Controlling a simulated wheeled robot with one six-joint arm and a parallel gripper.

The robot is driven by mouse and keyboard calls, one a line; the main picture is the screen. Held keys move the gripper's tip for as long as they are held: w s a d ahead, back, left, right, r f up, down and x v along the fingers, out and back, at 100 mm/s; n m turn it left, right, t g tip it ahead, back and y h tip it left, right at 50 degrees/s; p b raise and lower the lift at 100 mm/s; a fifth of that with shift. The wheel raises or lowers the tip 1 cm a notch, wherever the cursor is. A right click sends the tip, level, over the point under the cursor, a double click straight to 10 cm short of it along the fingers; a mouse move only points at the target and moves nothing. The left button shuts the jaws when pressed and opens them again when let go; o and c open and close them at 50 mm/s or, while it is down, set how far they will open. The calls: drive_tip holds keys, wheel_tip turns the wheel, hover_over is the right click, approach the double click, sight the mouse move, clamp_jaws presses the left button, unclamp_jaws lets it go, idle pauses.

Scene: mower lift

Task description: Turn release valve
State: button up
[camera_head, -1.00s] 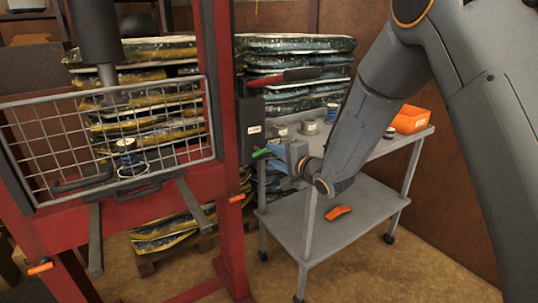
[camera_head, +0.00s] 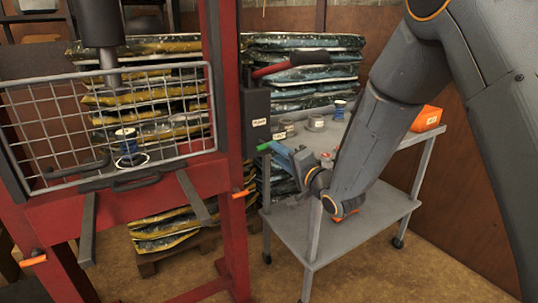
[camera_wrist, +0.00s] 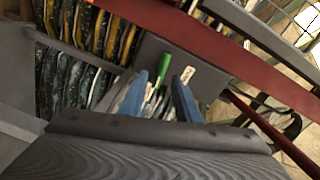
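The green valve handle (camera_head: 263,146) sticks out at the lower right of the dark pump box (camera_head: 252,108) on the red press frame. In the wrist view the green handle (camera_wrist: 165,60) shows ahead, in line with the gap between my fingers. My gripper (camera_head: 274,152) is close to the handle from the right. Its two blue-grey fingers (camera_wrist: 158,84) are apart, with a gap on each side of the handle's line. Whether a fingertip touches the handle cannot be told.
The red press frame (camera_head: 229,160) with its wire guard (camera_head: 60,120) stands left. A red lever with a black grip (camera_head: 308,59) juts out above my gripper. A grey cart (camera_head: 375,235) with an orange bin (camera_head: 427,118) stands right. Stacked bags (camera_head: 165,225) lie behind.

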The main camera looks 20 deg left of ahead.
sight(266, 145)
drive_tip(key=x, duration=0.7)
drive_tip(key=shift+w+a+r+p, duration=0.1)
drive_tip(key=shift+w+a+p, duration=0.15)
drive_tip(key=shift+a+p, duration=0.05)
